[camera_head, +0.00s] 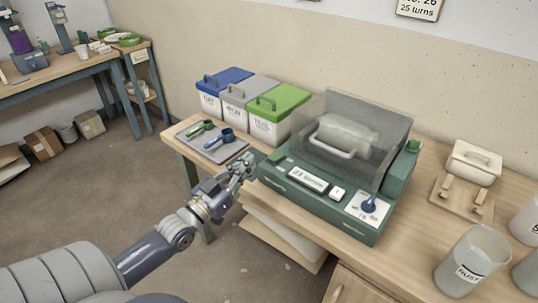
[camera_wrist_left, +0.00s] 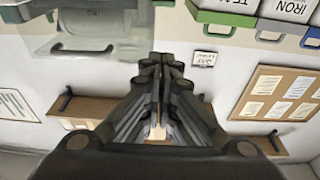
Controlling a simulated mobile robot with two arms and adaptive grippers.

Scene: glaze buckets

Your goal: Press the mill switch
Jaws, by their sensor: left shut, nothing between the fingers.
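The green mill (camera_head: 318,213) stands on the bench with a clear lid (camera_head: 372,112) raised over a pale jar (camera_head: 346,135). Its sloped front carries a display (camera_head: 308,180), a small white button (camera_head: 337,193) and a white panel with a blue knob (camera_head: 369,204). I cannot tell for sure which of these is the switch. My left gripper (camera_head: 247,163) is shut and empty, just left of the mill's left front corner. In the left wrist view the shut fingers (camera_wrist_left: 161,68) point towards the wall, and the clear lid (camera_wrist_left: 85,35) shows at upper left.
Lidded bins, blue (camera_head: 225,77), grey (camera_head: 250,90) and green (camera_head: 279,99), stand behind the gripper. A grey tray (camera_head: 226,152) with scoops lies to its left.

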